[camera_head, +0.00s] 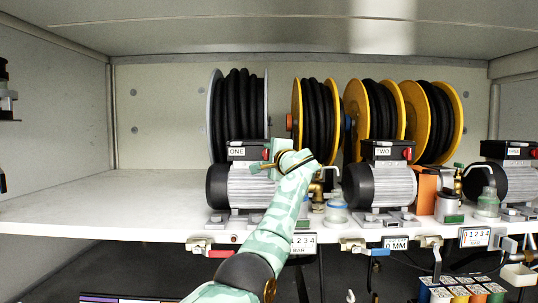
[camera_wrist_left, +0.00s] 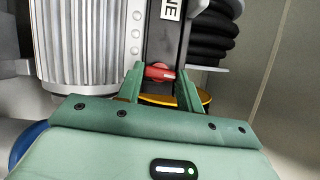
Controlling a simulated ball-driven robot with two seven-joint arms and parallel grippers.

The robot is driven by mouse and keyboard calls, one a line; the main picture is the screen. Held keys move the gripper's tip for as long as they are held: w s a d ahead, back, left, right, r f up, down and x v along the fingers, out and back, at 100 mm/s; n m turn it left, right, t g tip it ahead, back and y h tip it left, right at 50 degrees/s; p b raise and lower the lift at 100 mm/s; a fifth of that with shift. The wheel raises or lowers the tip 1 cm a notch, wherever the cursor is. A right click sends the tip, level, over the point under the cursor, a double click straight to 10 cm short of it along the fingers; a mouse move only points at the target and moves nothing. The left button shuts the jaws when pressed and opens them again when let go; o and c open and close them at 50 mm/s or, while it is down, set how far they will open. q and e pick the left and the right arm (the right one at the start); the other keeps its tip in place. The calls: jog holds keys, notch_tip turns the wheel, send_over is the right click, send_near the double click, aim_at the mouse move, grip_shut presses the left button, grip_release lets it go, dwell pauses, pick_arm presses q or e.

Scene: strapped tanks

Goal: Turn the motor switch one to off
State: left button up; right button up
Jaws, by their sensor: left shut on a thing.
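Motor one (camera_head: 250,187) is a grey finned motor with a black end, under a black box labelled ONE (camera_head: 237,152). Its red switch (camera_wrist_left: 159,72) is on that box and shows between the green fingers of my left gripper (camera_wrist_left: 160,84) in the left wrist view. The left gripper is shut on the red switch. In the head view my left gripper (camera_head: 272,158) is at the right end of the box, and the fingers and wrist partly cover the switch. The exact angle of the switch is hard to tell. My right gripper is not in view.
Motor two (camera_head: 378,185) with its own red switch (camera_head: 407,153) stands to the right, and another motor (camera_head: 514,180) at the far right. Hose reels (camera_head: 237,110) stand behind. A jar (camera_head: 337,208) and brass fitting (camera_head: 317,196) are close beside my arm. The shelf's left side (camera_head: 110,205) is clear.

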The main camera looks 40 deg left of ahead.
pick_arm(q)
jog(key=shift+n+h, duration=0.3)
jog(key=shift+n, duration=0.2)
jog(key=o, duration=1)
jog(key=b+v, duration=0.8)
jog(key=v, duration=0.8)
jog(key=shift+d+b, duration=0.2)
jog(key=shift+b, duration=0.1)
